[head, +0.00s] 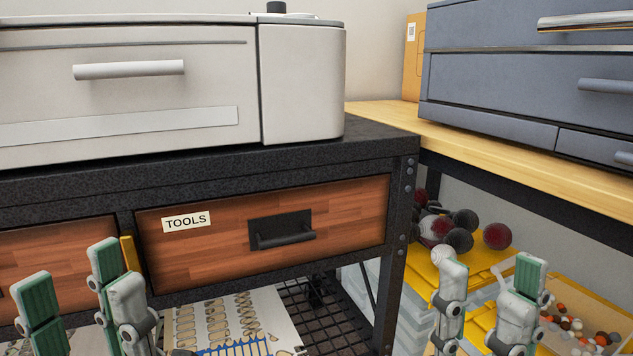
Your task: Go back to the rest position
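My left gripper (72,272) is at the lower left of the head view, with its grey fingers and green pads pointing up. Its fingers are apart with nothing between them, in front of the wooden drawers. My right gripper (489,268) is at the lower right, in front of the yellow bins. Its fingers are also apart and empty. The lower parts of both grippers are cut off by the frame's bottom edge.
A black bench (375,150) carries a pale grey machine (190,100) and has a wooden TOOLS drawer (350,215). To the right, a wooden-topped table (480,148) bears a blue-grey drawer unit (490,82). Below are yellow bins (590,285) with balls and a patterned sheet (215,310).

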